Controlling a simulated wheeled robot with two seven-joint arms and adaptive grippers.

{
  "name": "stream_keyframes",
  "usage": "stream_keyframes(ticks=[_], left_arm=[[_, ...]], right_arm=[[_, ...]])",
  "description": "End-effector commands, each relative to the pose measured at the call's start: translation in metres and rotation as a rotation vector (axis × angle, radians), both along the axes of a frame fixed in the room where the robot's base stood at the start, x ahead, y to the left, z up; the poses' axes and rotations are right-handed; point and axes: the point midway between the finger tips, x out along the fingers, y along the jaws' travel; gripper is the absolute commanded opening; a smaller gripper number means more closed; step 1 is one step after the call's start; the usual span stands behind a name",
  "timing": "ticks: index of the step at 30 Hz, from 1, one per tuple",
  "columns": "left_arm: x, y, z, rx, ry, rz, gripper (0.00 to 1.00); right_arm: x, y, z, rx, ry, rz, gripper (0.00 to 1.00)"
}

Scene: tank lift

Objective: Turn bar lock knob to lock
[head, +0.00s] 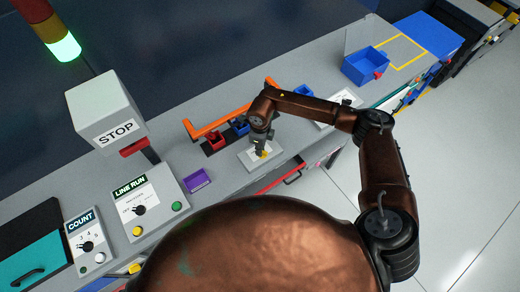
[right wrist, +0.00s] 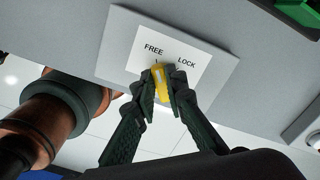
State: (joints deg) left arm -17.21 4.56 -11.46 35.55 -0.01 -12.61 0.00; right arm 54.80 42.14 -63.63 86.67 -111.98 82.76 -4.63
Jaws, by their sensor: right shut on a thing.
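The yellow bar lock knob (right wrist: 160,82) sits on a plate (right wrist: 115,50) with a white label reading FREE at left and LOCK at right. My right gripper (right wrist: 163,90) is shut on the knob, one finger on each side. The knob's top leans a little toward the FREE side in the right wrist view; its exact pointing is partly hidden by the fingers. In the head view the right gripper (head: 261,150) reaches down onto the knob plate (head: 247,158). My left gripper is out of view.
An orange bar (head: 215,122) stands behind the knob, with red (head: 215,140) and blue (head: 240,127) bins beside it. A purple tray (head: 197,180), LINE RUN panel (head: 142,205) and STOP box (head: 105,115) lie left. A blue bin (head: 365,66) is at upper right.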

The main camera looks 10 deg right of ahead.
Motion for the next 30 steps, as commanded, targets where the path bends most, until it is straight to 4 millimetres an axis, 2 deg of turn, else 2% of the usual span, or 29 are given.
stream_keyframes(ticks=[8,30], left_arm=[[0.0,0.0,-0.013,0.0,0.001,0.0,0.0],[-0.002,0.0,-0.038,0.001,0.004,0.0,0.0]], right_arm=[[0.002,-0.002,-0.002,-0.001,0.0,-0.182,0.0],[0.004,-0.007,-0.001,-0.001,0.001,-0.883,0.0]])
